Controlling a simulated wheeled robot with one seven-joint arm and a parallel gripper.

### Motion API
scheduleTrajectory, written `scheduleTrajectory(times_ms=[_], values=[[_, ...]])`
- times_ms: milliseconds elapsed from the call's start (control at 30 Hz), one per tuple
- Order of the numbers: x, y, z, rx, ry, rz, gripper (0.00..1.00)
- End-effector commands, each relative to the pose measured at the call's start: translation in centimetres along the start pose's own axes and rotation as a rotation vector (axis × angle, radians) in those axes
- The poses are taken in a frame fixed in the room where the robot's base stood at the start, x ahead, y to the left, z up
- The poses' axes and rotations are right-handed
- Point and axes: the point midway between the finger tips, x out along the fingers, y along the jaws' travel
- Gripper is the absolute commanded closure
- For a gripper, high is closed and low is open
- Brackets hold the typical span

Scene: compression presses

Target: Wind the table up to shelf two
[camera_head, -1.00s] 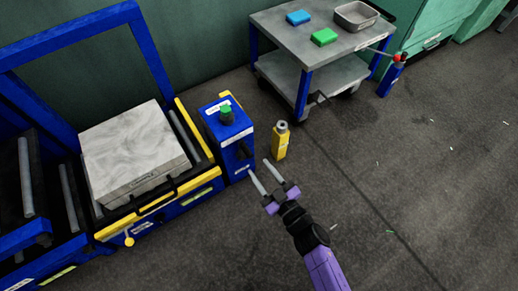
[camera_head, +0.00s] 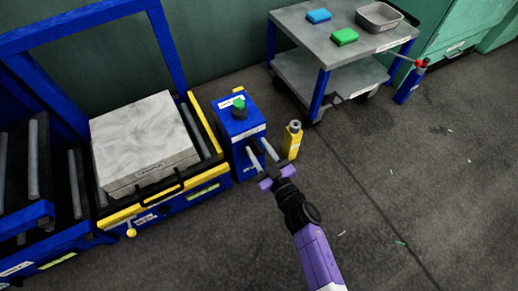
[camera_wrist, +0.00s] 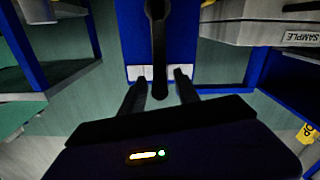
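The press table (camera_head: 128,215) is yellow-edged and holds a large grey sample block (camera_head: 145,140). Beside it stands a blue post (camera_head: 238,130) with a green knob on top. In the wrist view, a dark lever (camera_wrist: 158,35) hangs in front of the post's blue face (camera_wrist: 190,50). My gripper (camera_head: 259,150) is at the post's front. Its fingers are apart in the wrist view (camera_wrist: 160,82), one on each side of the lever's lower end. Whether they touch it I cannot tell. Shelf markings are not readable.
A yellow bottle-like object (camera_head: 292,142) stands on the floor just right of my gripper. A grey cart (camera_head: 325,45) at the back carries a blue block (camera_head: 318,15), a green block (camera_head: 344,37) and a metal tray (camera_head: 379,17).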

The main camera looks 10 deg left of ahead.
Motion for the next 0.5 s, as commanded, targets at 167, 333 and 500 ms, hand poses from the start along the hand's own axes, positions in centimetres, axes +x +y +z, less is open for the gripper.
scheduleTrajectory(times_ms=[167,333,500], values=[[-0.02,0.01,0.0,0.0,0.0,0.0,1.0],[-0.03,0.0,0.0,0.0,0.0,0.0,1.0],[-0.04,-0.01,0.0,0.0,0.0,0.0,1.0]])
